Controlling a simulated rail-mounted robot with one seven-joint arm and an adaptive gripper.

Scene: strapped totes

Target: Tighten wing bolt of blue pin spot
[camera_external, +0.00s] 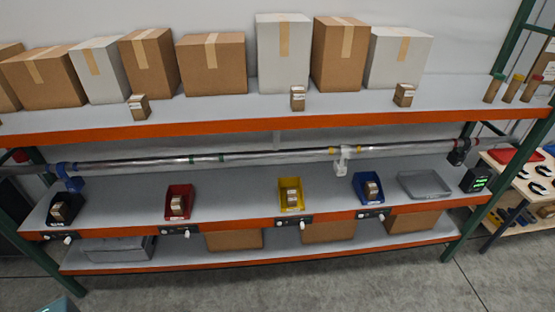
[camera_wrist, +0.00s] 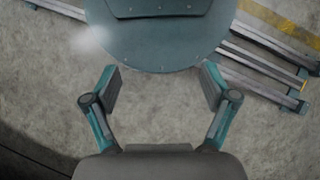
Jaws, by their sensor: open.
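A blue clamp-like fixture (camera_external: 68,176) hangs on the long metal pipe (camera_external: 250,153) at the left end, above the lower shelf. It is the only blue thing on the pipe; I cannot make out a lamp body or a wing bolt on it at this size. My gripper (camera_wrist: 160,88) is open and empty in the wrist view, its two fingers wide apart above the concrete floor. No pipe fixture shows in the wrist view. My gripper does not show in the external view, so its distance from the blue fixture cannot be told.
A white fixture (camera_external: 342,160) and a black one (camera_external: 458,152) also hang on the pipe. Black, red (camera_external: 180,202), yellow (camera_external: 291,195) and blue (camera_external: 370,188) bins stand on the shelf below. Cartons line the upper shelf. Metal rails (camera_wrist: 265,55) lie on the floor.

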